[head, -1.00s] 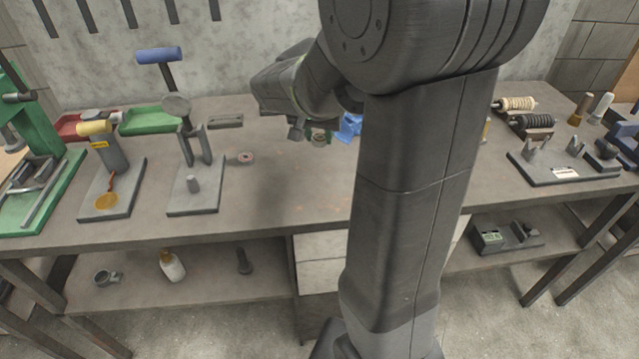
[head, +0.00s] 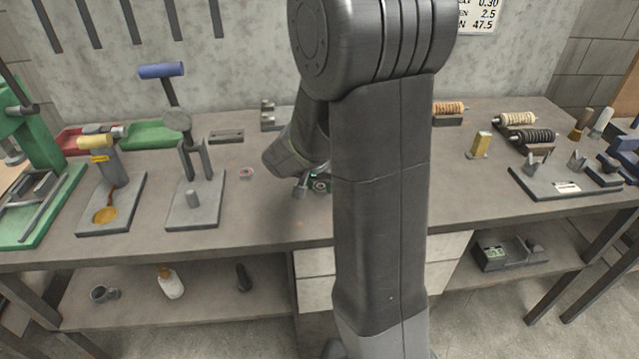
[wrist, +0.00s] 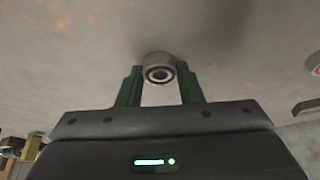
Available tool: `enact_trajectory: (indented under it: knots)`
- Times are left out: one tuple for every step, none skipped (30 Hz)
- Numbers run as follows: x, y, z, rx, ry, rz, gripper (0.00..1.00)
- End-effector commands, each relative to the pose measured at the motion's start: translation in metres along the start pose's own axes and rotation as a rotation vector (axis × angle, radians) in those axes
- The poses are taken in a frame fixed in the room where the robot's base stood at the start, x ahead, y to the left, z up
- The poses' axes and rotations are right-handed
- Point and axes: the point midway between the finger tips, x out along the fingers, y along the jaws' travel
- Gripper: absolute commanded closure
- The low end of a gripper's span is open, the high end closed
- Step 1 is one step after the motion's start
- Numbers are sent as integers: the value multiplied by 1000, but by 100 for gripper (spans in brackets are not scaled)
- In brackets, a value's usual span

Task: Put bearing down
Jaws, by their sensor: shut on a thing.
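The bearing (wrist: 158,69) is a short grey metal ring with a dark bore, seen in the wrist view between the tips of two green fingers. My gripper (wrist: 159,88) is shut on it. The grey-brown bench top fills the wrist view beyond the bearing; whether the bearing touches it I cannot tell. In the head view my gripper (head: 320,186) shows only in part, low over the middle of the bench (head: 270,215). My arm hides much of it there.
A small ring with a red centre (head: 246,173) lies on the bench left of my gripper. Further left stands a press with a blue handle (head: 192,180). A brass-coloured block (head: 480,145) and rollers (head: 535,136) are at right. The bench front middle is clear.

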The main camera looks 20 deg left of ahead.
Motion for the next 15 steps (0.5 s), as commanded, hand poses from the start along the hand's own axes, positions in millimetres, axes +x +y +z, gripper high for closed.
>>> enact_trajectory:
  knots:
    - [0,0,0,0,0,0,94]
    - [1,0,0,0,0,0,94]
    - [2,0,1,0,1,-1,94]
    - [3,0,1,0,1,-1,94]
    - [4,0,2,0,1,-1,94]
    - [3,0,1,0,0,-1,63]
    - [3,0,1,0,0,-1,57]
    - [2,0,1,0,0,-1,51]
    - [2,0,1,0,0,0,45]
    - [2,0,1,0,0,0,45]
    - [2,0,1,0,0,0,45]
    - [2,0,1,0,0,0,45]
    - [2,0,1,0,0,0,45]
    - [2,0,1,0,0,0,45]
    - [2,0,1,0,0,0,45]
